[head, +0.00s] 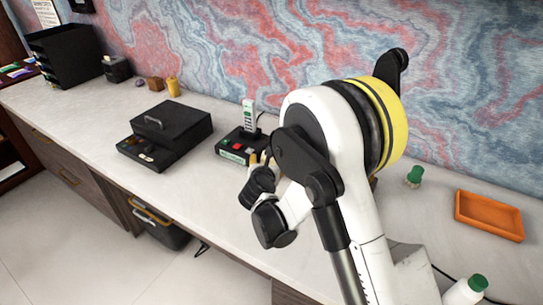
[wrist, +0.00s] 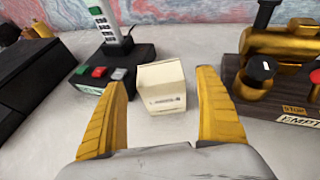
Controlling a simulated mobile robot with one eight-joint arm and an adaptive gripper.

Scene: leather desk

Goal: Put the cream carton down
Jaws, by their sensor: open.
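The cream carton (wrist: 163,88) is a small, pale, box-shaped thing with dark print low on its near face. In the wrist view it appears to stand on the desk, between and slightly beyond the two yellow fingers. My gripper (wrist: 162,93) is open, with a visible gap on each side of the carton. In the head view my gripper (head: 263,160) is partly hidden by my arm, and I cannot make out the carton there.
A cordless phone on its dark base (wrist: 115,65) stands just left of the carton. A brass device on a wooden base (wrist: 280,97) stands to the right. The head view shows a black cash box (head: 165,132), an orange tray (head: 489,215) and a green-topped bottle (head: 466,291).

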